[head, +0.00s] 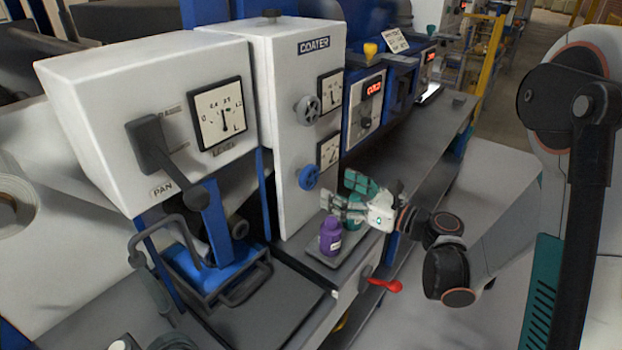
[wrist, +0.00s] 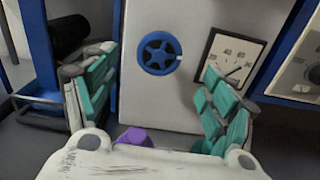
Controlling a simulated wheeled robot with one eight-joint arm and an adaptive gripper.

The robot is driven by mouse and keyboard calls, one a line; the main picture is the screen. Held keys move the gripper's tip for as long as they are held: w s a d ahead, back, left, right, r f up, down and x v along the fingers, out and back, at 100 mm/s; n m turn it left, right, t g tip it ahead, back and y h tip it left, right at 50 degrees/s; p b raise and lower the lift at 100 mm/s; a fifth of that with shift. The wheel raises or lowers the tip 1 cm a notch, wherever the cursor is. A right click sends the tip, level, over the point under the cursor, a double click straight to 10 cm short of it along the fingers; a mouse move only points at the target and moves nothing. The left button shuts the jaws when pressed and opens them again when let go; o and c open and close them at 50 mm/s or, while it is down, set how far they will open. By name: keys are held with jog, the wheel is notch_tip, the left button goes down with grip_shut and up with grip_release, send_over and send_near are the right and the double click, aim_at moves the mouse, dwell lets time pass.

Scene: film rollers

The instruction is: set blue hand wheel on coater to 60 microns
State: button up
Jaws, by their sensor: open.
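The blue hand wheel (head: 309,177) is on the front of the white coater cabinet (head: 290,70), below a grey hand wheel (head: 307,109). In the wrist view the blue wheel (wrist: 159,53) is ahead, between my fingers and apart from them. The lower dial gauge (head: 328,151) is right of the blue wheel. In the wrist view this dial (wrist: 228,62) shows a dark pointer toward the right; its numbers are too blurred to read, and a finger is close to its lower edge. My gripper (head: 350,198) is open and empty, with green-padded fingers, right of the wheel.
A purple bottle (head: 330,236) stands on a small tray below my gripper, and its cap (wrist: 135,137) shows in the wrist view. A green bottle is partly hidden behind my gripper. A red lever (head: 384,285) sticks out below. The bench top (head: 425,125) on the right is mostly clear.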

aim_at(313, 177)
jog(key=b+x, duration=0.2)
jog(key=x, duration=0.7)
jog(key=shift+w+a, duration=0.25)
jog(key=shift+a, duration=0.05)
jog(key=c, duration=1.1)
